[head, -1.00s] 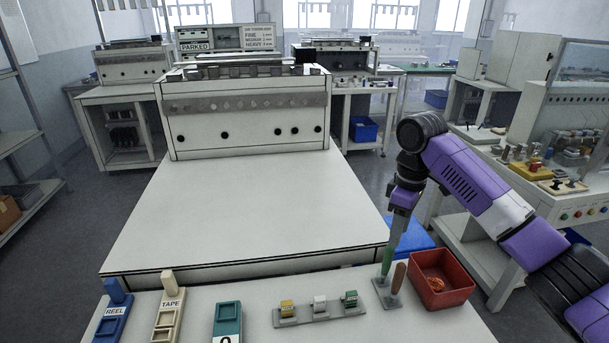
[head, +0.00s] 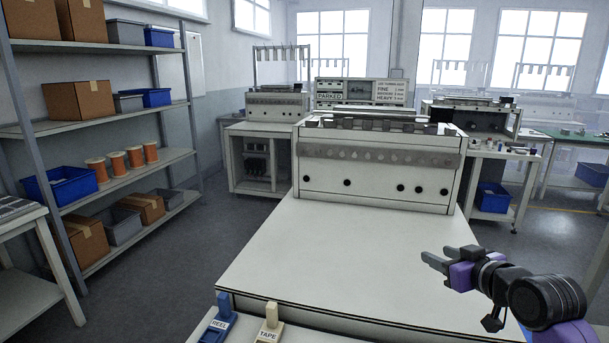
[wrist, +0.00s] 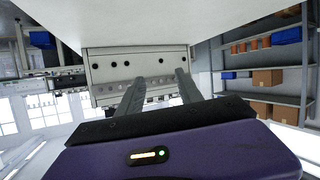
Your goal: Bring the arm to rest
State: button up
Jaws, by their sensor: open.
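My gripper (head: 436,257) is raised above the right side of the white worktable (head: 310,250) in the head view, with its fingers pointing left. In the wrist view its two fingers (wrist: 155,84) are apart, with nothing between them. The purple and black arm comes in from the lower right. The wrist view is turned over, and the machine panel (wrist: 135,65) at the back of the table shows beyond the fingers. The gripper touches nothing that I can see.
A blue REEL holder (head: 217,322) and a cream TAPE holder (head: 268,325) stand on the near ledge. Shelves with boxes, blue bins (head: 62,187) and orange spools (head: 117,163) stand at the left. The white tabletop is clear.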

jog(key=s+a+f+m, duration=0.1)
jog(key=s+a+f, duration=0.2)
jog(key=s, duration=1.5)
jog(key=s+a+f+m+h, duration=0.1)
jog(key=s+a+f, duration=0.3)
jog(key=s, duration=1.4)
jog(key=s+a+f+m+t+h, duration=0.1)
jog(key=s+a+f, duration=0.3)
jog(key=s, duration=1.4)
jog(key=shift+s+a+f, duration=0.25)
jog(key=shift+s+f, duration=0.1)
jog(key=shift+f, duration=0.15)
